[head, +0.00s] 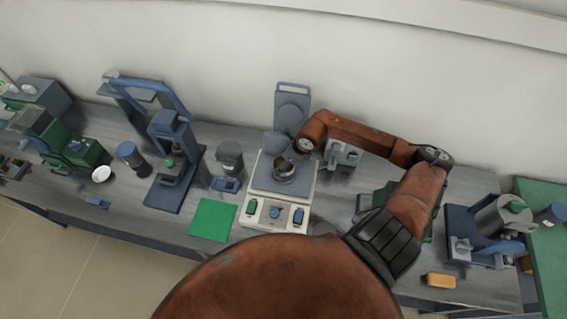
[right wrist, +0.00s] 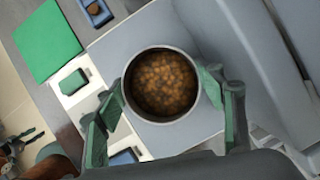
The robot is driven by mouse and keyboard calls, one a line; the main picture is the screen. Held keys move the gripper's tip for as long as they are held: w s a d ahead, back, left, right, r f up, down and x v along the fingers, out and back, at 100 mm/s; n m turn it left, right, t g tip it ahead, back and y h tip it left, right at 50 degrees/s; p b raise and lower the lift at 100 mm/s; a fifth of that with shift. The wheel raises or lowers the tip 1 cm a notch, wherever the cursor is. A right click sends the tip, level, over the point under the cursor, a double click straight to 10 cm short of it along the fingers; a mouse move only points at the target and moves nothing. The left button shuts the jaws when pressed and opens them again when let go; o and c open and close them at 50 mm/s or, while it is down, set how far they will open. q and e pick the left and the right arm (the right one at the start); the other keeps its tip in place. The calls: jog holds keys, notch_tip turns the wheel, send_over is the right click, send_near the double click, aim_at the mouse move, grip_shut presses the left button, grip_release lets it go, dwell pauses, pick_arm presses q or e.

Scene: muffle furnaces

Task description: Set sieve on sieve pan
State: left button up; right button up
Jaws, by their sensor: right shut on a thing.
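A round grey metal vessel (right wrist: 126,88), which I take to be the sieve, is filled with brown granules (right wrist: 160,84) in the right wrist view. My right gripper (right wrist: 162,92) has its green fingers on either side of its wall, shut on it. In the head view the vessel (head: 285,174) is at the grey plate (head: 266,182) of a white-based device (head: 262,224); my right gripper (head: 290,155) is at its far side. I cannot tell whether the vessel touches the plate. No separate sieve pan can be made out; anything under the vessel is hidden.
A green square (head: 213,218) lies left of the device. A blue press (head: 172,165) and green machine (head: 78,150) stand farther left. A grey cylinder (head: 229,156) is near the device's left side. A yellow block (head: 440,281) and another machine (head: 490,225) are at right.

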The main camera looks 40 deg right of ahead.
jog(key=shift+f+b, duration=0.4)
jog(key=shift+b, duration=0.1)
jog(key=o, duration=1.3)
jog(key=shift+o, duration=0.3)
jog(key=o, duration=0.4)
jog(key=shift+o, duration=0.2)
jog(key=shift+r, duration=0.2)
jog(key=shift+w+d+r+p, duration=0.15)
jog(key=shift+r+p, duration=0.8)
jog(key=shift+r, duration=0.8)
jog(key=shift+r+p, duration=0.8)
jog(key=shift+r, duration=0.8)
